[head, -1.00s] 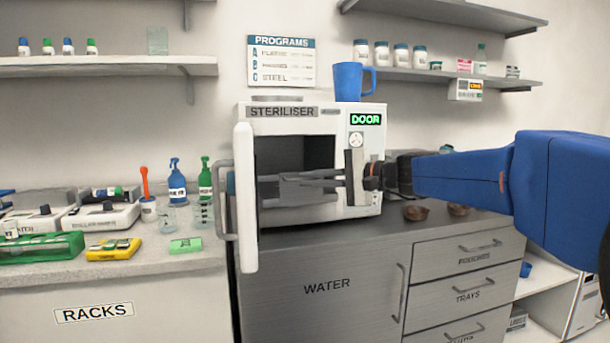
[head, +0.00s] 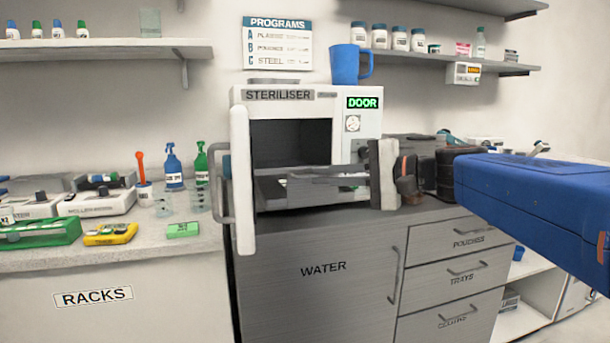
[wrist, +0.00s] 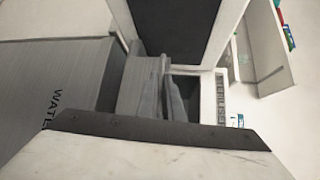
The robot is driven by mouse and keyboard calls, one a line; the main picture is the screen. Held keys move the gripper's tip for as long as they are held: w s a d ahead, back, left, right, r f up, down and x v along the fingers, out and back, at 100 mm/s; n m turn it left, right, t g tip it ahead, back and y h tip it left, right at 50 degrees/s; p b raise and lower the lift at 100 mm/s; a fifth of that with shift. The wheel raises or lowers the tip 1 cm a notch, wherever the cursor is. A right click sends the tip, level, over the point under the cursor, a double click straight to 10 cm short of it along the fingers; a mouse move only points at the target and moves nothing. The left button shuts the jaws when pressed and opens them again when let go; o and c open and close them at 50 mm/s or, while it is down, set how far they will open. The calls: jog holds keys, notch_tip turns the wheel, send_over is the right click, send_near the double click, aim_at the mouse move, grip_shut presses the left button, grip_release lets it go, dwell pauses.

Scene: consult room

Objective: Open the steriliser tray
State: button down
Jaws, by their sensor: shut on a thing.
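The white steriliser (head: 362,105) stands on the grey cabinet with its door (head: 243,185) swung open to the left and a green DOOR display lit. A grey steriliser tray (head: 268,191) lies low in the dark opening. My gripper (head: 290,177) reaches in from the right across the front of the opening, shut on the tray. The fingers hide part of the tray and the exact grip point. In the wrist view my gripper (wrist: 164,97) points at the opening beside the steriliser's label strip (wrist: 220,100), and its contact is not clear.
A blue mug (head: 347,70) stands on top of the steriliser. The open door's handle (head: 221,185) juts out to the left. Open space lies before the cabinet.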

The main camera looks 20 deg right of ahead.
jog(key=c, duration=1.9)
grip_release()
jog(key=shift+d, duration=0.1)
jog(key=v, duration=1.7)
jog(key=shift+s+f, duration=0.15)
